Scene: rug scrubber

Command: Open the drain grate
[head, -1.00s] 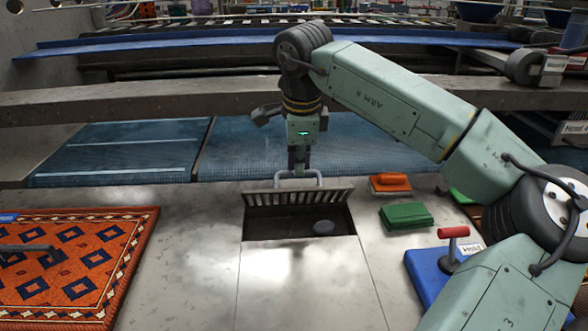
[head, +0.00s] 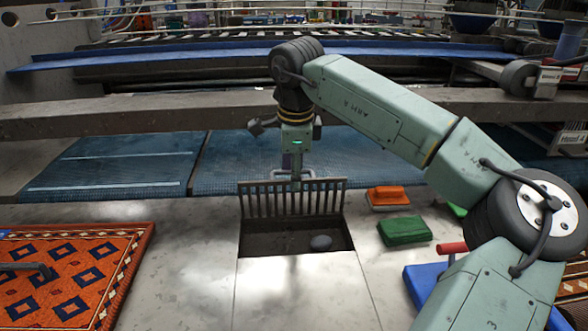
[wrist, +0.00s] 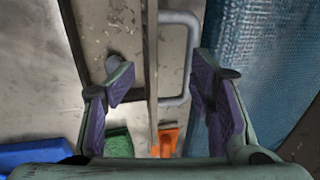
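The drain grate (head: 265,186), a dark slotted panel, stands steeply raised at the far edge of the drain opening (head: 262,243). Its grey U-shaped handle (wrist: 190,60) is on its far face. My gripper (head: 295,182) is at the top middle of the grate. In the wrist view, my gripper (wrist: 160,92) has its fingers wide apart, with the grate's thin edge (wrist: 151,70) and the handle between them. The fingers do not look closed on either. Contact with the grate cannot be told.
A grey stone-like lump (head: 321,243) lies in the opening. An orange brush (head: 388,196), a green pad (head: 404,230) and a blue tray (head: 420,283) are to the right. A patterned rug (head: 75,270) is at left. Blue mesh belts (head: 120,165) lie behind. The floor in front is clear.

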